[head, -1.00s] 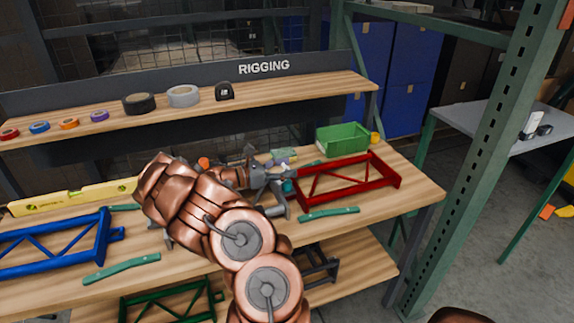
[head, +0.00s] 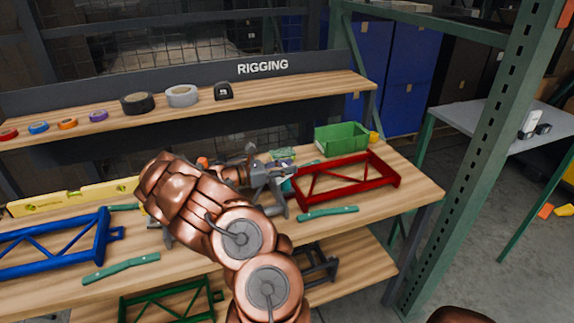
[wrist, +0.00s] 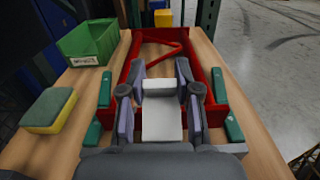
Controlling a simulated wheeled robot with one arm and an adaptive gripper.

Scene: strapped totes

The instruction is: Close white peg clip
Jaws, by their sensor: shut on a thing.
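The white peg clip (wrist: 161,122) shows in the wrist view as a pale flat piece with a raised white block at its far end. It lies between the two fingers of my gripper (wrist: 161,82), which is shut on it. The clip is at the near end of the red frame (wrist: 217,84). I cannot tell whether its parts are fully pressed together. In the head view my gripper (head: 272,172) is at the left end of the red frame (head: 347,179), and the clip cannot be made out there.
Green straps (head: 327,211) lie beside the red frame. A green bin (head: 342,137) stands behind it, and a yellow-green sponge (wrist: 48,110) lies to its left in the wrist view. A blue frame (head: 58,247) and yellow level (head: 75,197) are on the left. A shelf with tape rolls is behind.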

